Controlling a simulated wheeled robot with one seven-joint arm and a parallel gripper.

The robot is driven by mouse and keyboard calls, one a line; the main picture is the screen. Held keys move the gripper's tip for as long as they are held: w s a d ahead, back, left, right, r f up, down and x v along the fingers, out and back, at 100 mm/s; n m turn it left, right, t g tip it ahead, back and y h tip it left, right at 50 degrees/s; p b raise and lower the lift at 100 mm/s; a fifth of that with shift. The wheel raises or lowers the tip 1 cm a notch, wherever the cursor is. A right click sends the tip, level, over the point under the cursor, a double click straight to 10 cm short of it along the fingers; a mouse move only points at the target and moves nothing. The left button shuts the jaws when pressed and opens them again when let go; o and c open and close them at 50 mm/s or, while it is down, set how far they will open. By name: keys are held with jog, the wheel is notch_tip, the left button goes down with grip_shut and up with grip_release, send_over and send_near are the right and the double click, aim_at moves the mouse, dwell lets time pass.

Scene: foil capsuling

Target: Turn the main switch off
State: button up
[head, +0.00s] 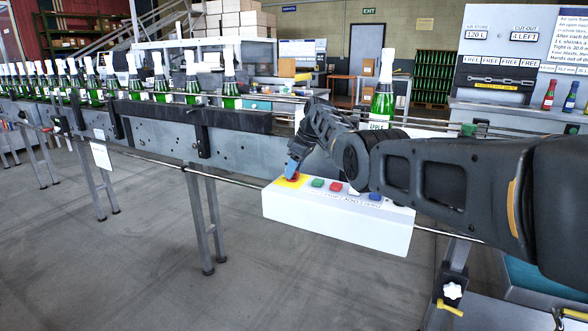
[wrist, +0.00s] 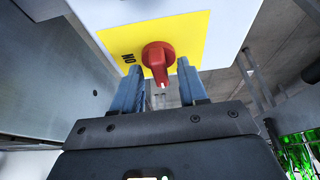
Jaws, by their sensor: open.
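The main switch is a red rotary knob (wrist: 158,55) on a yellow plate (wrist: 116,40). The lettering "ON" shows upside down on the plate, left of the knob. The knob's grip, with a white mark at its tip, points down in the wrist view. The switch sits at the left end of a white control box (head: 335,222). My gripper (head: 292,168) is over that end, also in the wrist view (wrist: 160,70). Its two blue-grey fingers are open, one on each side of the knob's grip, with gaps visible. In the head view my gripper partly hides the red knob.
Green (head: 318,183), red (head: 336,187) and blue (head: 375,197) buttons sit right of the switch on the box. A bottle (head: 382,100) stands behind my arm. The conveyor (head: 150,125) carries several foil-topped bottles at the left. The floor in front is clear.

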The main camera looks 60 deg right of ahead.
jog(key=v, duration=0.7)
jog(key=shift+s+r+p, duration=0.2)
jog(key=shift+r+p, duration=0.1)
jog(key=shift+p, duration=0.05)
